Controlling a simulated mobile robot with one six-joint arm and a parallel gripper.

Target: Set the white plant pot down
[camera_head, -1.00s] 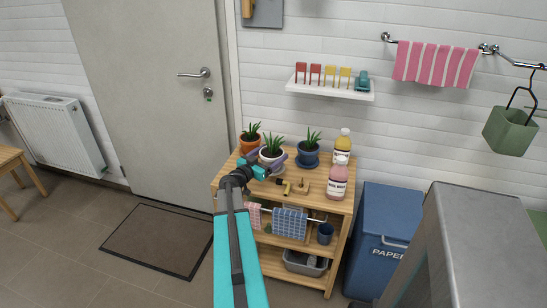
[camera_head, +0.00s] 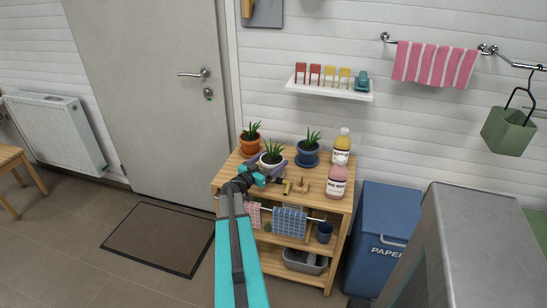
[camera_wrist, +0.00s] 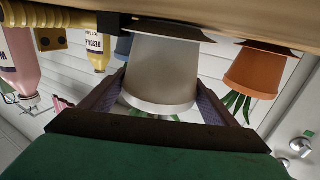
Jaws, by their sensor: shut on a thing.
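The white plant pot (camera_head: 270,165) with a green plant is between the fingers of my gripper (camera_head: 269,168), over the wooden shelf top. In the wrist view, which looks upside down, the white pot (camera_wrist: 161,70) fills the middle, with my gripper's fingers (camera_wrist: 160,98) closed on either side. The pot looks upright.
An orange pot (camera_head: 250,146) stands behind left and a blue pot (camera_head: 308,156) behind right on the wooden shelf unit (camera_head: 339,207).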

